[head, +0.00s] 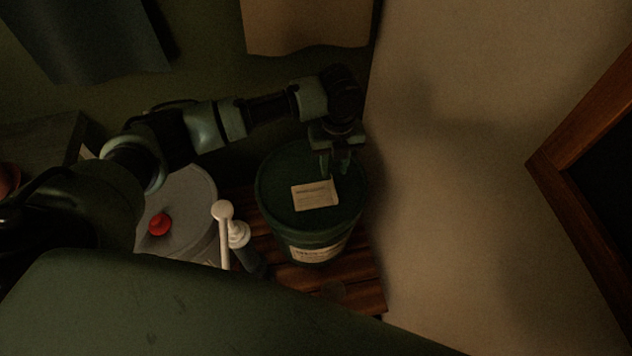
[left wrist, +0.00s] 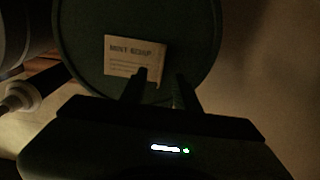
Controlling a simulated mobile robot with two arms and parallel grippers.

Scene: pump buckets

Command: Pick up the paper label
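The paper label (head: 315,195) is a small cream rectangle lying flat on the lid of a dark green bucket (head: 312,245). In the left wrist view the label (left wrist: 135,55) shows a printed heading and smaller lines. My left gripper (head: 336,171) is above the lid, just behind the label in the head view. Its two fingers are apart with nothing between them. In the left wrist view the gripper (left wrist: 161,80) has its left fingertip overlapping the label's lower right corner. I cannot tell whether it touches. My right gripper is not in view.
A grey-lidded bucket (head: 190,205) with a red cap (head: 159,224) stands to the left. A white pump (head: 224,230) and a dark bottle with a white top (head: 240,236) stand between the buckets. The wooden slatted surface (head: 355,285) ends near the wall at the right.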

